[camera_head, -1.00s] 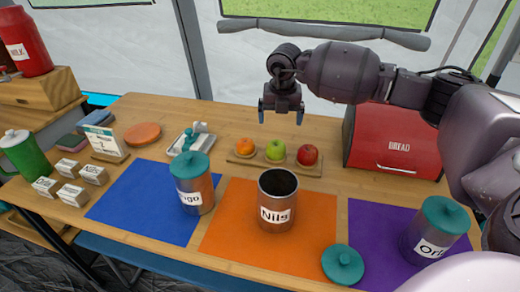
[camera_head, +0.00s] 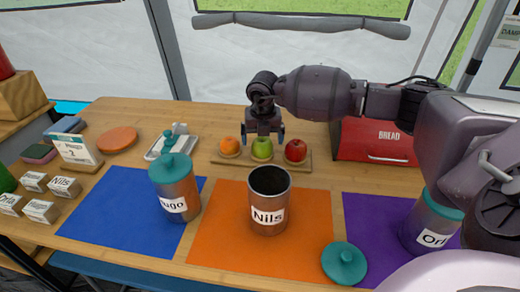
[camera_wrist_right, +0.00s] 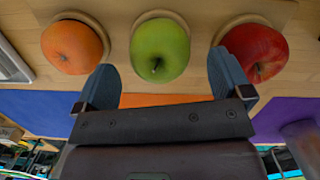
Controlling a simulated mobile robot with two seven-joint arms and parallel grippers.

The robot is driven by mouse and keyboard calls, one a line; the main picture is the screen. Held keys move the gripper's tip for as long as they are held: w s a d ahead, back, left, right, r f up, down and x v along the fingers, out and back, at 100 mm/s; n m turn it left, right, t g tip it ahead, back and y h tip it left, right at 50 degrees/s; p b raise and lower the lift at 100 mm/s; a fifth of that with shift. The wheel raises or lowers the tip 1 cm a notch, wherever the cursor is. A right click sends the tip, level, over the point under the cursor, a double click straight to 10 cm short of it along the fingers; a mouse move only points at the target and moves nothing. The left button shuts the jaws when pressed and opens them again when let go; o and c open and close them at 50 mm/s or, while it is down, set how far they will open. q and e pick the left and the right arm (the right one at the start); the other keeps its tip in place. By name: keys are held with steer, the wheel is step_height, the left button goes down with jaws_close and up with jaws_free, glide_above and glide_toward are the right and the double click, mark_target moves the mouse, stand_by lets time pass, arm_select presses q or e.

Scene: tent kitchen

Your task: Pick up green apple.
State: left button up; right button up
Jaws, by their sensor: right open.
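The green apple (camera_head: 262,148) sits in the middle of a wooden board (camera_head: 222,160) at the back of the table, between an orange fruit (camera_head: 229,146) and a red apple (camera_head: 296,150). My right gripper (camera_head: 264,138) is just above the green apple, pointing down. In the right wrist view the green apple (camera_wrist_right: 160,50) lies ahead of and between the two spread blue fingertips (camera_wrist_right: 160,80), which do not appear to touch it. The orange fruit (camera_wrist_right: 73,46) and red apple (camera_wrist_right: 255,52) flank the fingers closely. My left gripper is not in view.
A red bread box (camera_head: 375,140) stands right of the board. The open Nils canister (camera_head: 269,200) stands on the orange mat (camera_head: 215,245) in front. The Hugo canister (camera_head: 175,186) is on the blue mat (camera_head: 110,215). A teal lid (camera_head: 344,263) lies near the front edge.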

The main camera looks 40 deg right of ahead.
step_height(320, 180, down, 3)
steer(key=shift+w+d+r, duration=0.1)
steer(key=shift+w, duration=0.05)
steer(key=shift+r, duration=0.1)
steer(key=c, duration=1)
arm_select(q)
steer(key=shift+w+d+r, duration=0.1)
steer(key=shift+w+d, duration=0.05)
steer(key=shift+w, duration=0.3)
